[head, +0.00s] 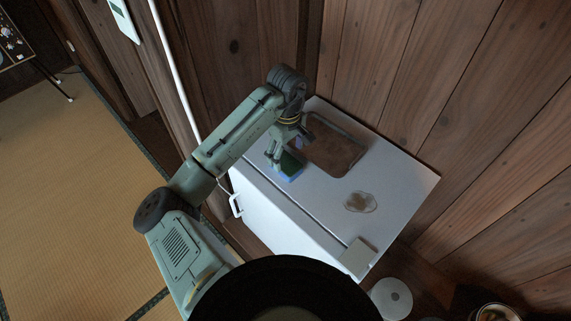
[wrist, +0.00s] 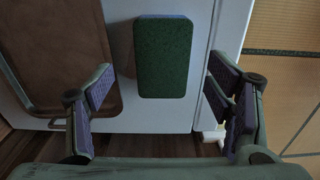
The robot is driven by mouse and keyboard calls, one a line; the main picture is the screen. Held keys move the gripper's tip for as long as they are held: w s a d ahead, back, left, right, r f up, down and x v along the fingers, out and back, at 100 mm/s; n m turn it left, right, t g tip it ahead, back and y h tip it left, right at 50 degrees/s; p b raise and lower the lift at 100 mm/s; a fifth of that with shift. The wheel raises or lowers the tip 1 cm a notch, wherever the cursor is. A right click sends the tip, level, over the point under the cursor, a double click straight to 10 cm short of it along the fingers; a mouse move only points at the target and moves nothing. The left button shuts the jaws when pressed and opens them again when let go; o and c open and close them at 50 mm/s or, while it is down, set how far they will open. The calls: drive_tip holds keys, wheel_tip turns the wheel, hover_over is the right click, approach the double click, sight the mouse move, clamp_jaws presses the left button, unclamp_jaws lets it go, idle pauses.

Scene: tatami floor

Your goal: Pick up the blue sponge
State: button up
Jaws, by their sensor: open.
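The blue sponge (head: 291,177) lies on the white cabinet top, near its left edge; its upper face is dark green and its lower side blue. In the wrist view the sponge (wrist: 165,58) shows its green face, with a thin blue edge at the far end. My gripper (head: 285,160) is over the sponge in the head view and partly covers it. In the wrist view my gripper (wrist: 160,105) is open, with one purple-padded finger on each side of the sponge's line and visible space between each finger and the sponge. Nothing is held.
A brown tray (head: 334,146) lies beside the sponge, close to my gripper's left finger in the wrist view. A clear patterned dish (head: 360,202) and a pale square block (head: 358,256) are also on the white cabinet (head: 400,176). A wooden wall (head: 480,110) stands behind it.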

sight(286, 162)
drive_tip(key=f, duration=0.5)
drive_tip(key=shift+a+p, duration=0.2)
drive_tip(key=shift+p, duration=0.1)
drive_tip(key=shift+c, duration=0.3)
drive_tip(key=c, duration=0.8)
drive_tip(key=shift+o, duration=0.2)
drive_tip(key=shift+r, duration=0.1)
drive_tip(key=shift+r, duration=0.45)
wheel_tip(286, 162, up, 2)
drive_tip(key=shift+r+b, duration=0.1)
drive_tip(key=shift+b, duration=0.2)
drive_tip(key=s, duration=0.5)
drive_tip(key=s+r, duration=0.1)
drive_tip(key=s, duration=0.4)
drive_tip(key=s+d+b, duration=0.1)
drive_tip(key=s, duration=0.5)
drive_tip(key=shift+d+r, duration=0.1)
drive_tip(key=shift+r, duration=0.3)
